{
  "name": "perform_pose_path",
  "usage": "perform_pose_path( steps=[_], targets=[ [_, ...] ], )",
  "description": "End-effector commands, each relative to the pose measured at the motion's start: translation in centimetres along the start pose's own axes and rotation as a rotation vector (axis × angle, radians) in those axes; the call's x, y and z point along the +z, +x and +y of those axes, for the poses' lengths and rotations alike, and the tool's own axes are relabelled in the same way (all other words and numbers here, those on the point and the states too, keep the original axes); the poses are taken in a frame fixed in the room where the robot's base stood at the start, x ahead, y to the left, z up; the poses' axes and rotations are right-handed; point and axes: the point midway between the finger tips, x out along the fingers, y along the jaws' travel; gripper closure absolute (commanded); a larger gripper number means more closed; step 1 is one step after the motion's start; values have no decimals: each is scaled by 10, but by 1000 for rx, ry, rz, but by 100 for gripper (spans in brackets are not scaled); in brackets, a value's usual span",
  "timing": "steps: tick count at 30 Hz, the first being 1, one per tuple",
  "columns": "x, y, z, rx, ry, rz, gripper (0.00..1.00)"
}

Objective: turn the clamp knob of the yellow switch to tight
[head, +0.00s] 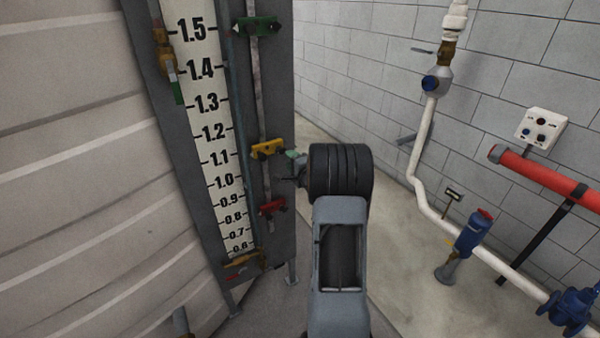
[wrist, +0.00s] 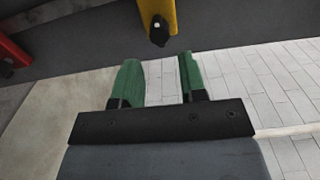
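The yellow switch (head: 267,150) is on a vertical rail beside the level scale, between a green switch above and a red one below. In the wrist view the yellow switch (wrist: 158,8) shows at the top, with its black clamp knob (wrist: 159,32) pointing down toward the gripper. My gripper (wrist: 157,62) has two green fingers, apart with nothing between them. The knob is just beyond the fingertips and roughly between their lines. In the head view my gripper (head: 297,157) is right of the yellow switch, partly hidden by my wrist. The knob's tightness cannot be told.
The green switch (head: 257,26) and the red switch (head: 271,207) share the rail. The scale board (head: 213,120) stands against the ribbed tank (head: 80,180). White pipe (head: 422,140), a red pipe (head: 545,177) and blue valves are on the right. Floor between is clear.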

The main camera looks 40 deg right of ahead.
Motion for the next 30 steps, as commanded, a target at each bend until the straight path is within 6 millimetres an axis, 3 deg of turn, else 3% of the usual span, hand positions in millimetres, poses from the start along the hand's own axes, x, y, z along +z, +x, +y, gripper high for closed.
perform_pose_path(
  steps=[6, 12, 30],
  targets=[
    [0, -37, 1, 0, 0, 2, 62],
    [0, -55, 0, -1, -1, 1, 62],
    [0, -59, 0, 1, -1, 0, 62]
  ],
)
